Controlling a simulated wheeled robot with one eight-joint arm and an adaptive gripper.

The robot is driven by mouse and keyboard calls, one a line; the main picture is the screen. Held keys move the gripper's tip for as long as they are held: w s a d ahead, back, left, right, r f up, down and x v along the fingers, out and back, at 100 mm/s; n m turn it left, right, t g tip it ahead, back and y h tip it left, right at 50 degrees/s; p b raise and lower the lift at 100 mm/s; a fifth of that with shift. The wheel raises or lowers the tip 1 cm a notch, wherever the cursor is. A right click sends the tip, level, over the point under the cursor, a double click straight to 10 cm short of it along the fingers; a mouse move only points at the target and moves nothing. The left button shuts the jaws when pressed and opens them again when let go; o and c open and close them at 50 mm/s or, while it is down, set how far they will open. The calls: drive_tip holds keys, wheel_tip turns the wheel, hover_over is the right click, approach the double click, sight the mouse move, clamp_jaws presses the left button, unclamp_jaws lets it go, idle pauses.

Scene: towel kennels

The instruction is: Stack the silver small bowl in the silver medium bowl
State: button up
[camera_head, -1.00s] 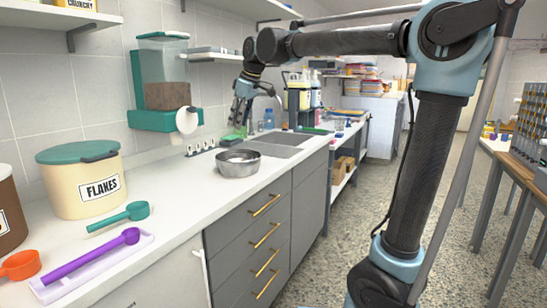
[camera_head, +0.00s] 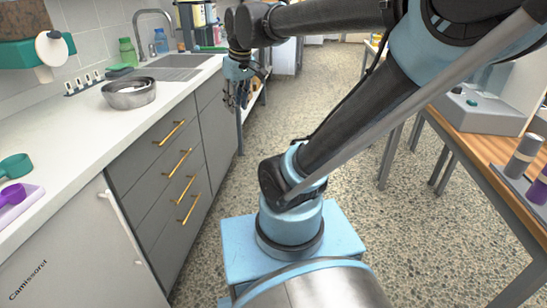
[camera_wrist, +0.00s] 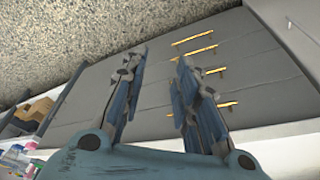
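A silver bowl (camera_head: 129,93) stands upright on the white counter, left of my gripper in the head view. A curved edge shows inside it; I cannot tell whether this is a second bowl or a reflection, nor which size the bowl is. No separate second silver bowl is visible. My gripper (camera_head: 237,97) hangs beyond the counter's front edge, to the right of the bowl and apart from it. In the wrist view my gripper (camera_wrist: 158,62) has its two fingers spread with nothing between them. The bowl is not in the wrist view.
The sink (camera_head: 172,68) lies behind the bowl, with a green bottle (camera_head: 128,52) beside it. Grey drawers (camera_head: 175,160) with gold handles are below the counter. A wooden-topped table (camera_head: 490,150) stands at right.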

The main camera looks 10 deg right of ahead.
drive_tip(key=s+d+f+m, duration=0.2)
drive_tip(key=s+d+f, duration=0.2)
drive_tip(key=s+f, duration=0.2)
drive_tip(key=s+d+f+m+h, duration=0.1)
drive_tip(key=s+d+f+m, duration=0.2)
drive_tip(key=f, duration=0.6)
drive_tip(key=s+d, duration=0.2)
drive_tip(key=s, duration=0.1)
drive_tip(key=shift+s+d+m+g, duration=0.15)
drive_tip(key=shift+d+m+g, duration=0.15)
drive_tip(key=shift+g, duration=0.1)
drive_tip(key=shift+f, duration=0.1)
